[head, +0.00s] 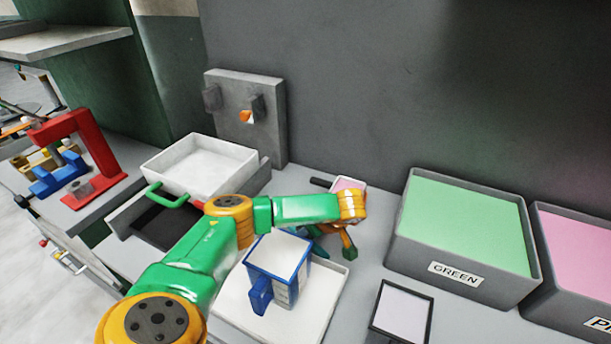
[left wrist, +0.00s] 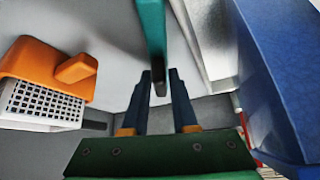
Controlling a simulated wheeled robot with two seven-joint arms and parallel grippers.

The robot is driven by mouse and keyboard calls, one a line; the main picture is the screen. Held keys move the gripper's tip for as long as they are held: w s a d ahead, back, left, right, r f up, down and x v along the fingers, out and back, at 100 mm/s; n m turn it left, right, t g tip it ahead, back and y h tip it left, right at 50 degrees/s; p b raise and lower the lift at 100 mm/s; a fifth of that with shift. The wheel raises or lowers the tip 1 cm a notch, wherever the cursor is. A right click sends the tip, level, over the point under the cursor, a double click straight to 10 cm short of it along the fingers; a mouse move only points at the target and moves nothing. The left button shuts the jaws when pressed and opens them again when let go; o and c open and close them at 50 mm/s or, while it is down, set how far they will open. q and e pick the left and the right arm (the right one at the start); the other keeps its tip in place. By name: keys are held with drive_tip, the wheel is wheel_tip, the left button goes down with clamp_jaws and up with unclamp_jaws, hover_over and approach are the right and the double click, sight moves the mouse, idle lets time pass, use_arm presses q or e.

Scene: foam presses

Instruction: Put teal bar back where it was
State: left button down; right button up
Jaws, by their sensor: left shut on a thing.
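The teal bar (left wrist: 151,35) shows in the left wrist view, running from the top edge down between my fingers. My left gripper (left wrist: 160,80) is shut on its lower end in that view. In the head view my left arm reaches across from the left, and its wrist is just behind and right of a blue and white box (head: 279,262). The fingers and most of the bar are hidden or too small to make out there. My right gripper is not in view.
The box stands on a white tray (head: 232,310). A green-filled bin (head: 462,269) and a pink-filled bin (head: 570,312) stand at right. A white-topped black frame (head: 402,312) lies in front. A red press (head: 98,150) stands left. The left wrist view shows an orange-and-white object (left wrist: 50,75) at left.

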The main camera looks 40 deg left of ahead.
use_arm(q)
drive_tip(key=c, duration=0.6)
unclamp_jaws()
